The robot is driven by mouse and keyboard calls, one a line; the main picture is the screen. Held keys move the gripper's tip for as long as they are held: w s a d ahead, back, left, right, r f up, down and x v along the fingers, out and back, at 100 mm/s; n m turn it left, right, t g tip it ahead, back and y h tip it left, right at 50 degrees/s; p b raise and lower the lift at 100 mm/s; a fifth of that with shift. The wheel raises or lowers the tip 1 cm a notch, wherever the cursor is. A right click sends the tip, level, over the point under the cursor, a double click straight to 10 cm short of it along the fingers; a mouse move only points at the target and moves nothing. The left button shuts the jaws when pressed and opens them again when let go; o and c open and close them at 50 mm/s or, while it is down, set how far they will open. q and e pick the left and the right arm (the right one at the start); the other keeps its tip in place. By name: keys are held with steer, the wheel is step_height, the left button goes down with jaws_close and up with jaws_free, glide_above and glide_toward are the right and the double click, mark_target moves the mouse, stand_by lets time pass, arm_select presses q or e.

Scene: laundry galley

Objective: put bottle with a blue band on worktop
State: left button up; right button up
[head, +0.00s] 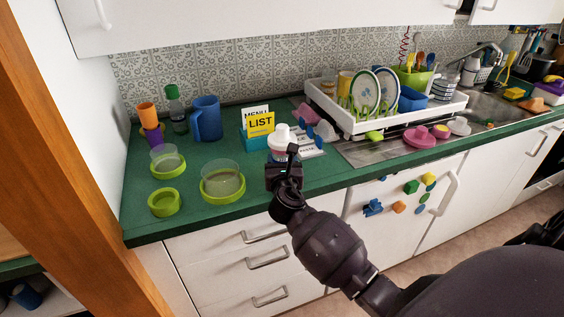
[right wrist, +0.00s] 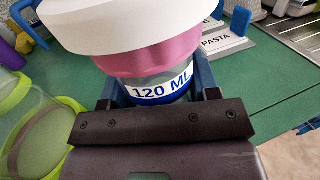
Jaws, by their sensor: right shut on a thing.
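The bottle with a blue band (head: 279,139) has a white cap and a pink upper part. In the right wrist view the bottle (right wrist: 150,62) shows its blue band marked "120 ML" low on its side. My right gripper (head: 283,168) is shut on the bottle, its fingers (right wrist: 157,90) on either side of it. The bottle is about upright over the front part of the green worktop (head: 190,218). I cannot tell whether its base touches the worktop. My left gripper is not in view.
Clear cups with green bases (head: 222,182), a blue mug (head: 206,119) and a green-capped bottle (head: 177,112) stand left. A yellow list card (head: 261,124) is behind the held bottle. A white dish rack (head: 345,122) stands right.

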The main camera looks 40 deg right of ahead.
steer(key=shift+f, duration=0.1)
steer(key=o, duration=1.3)
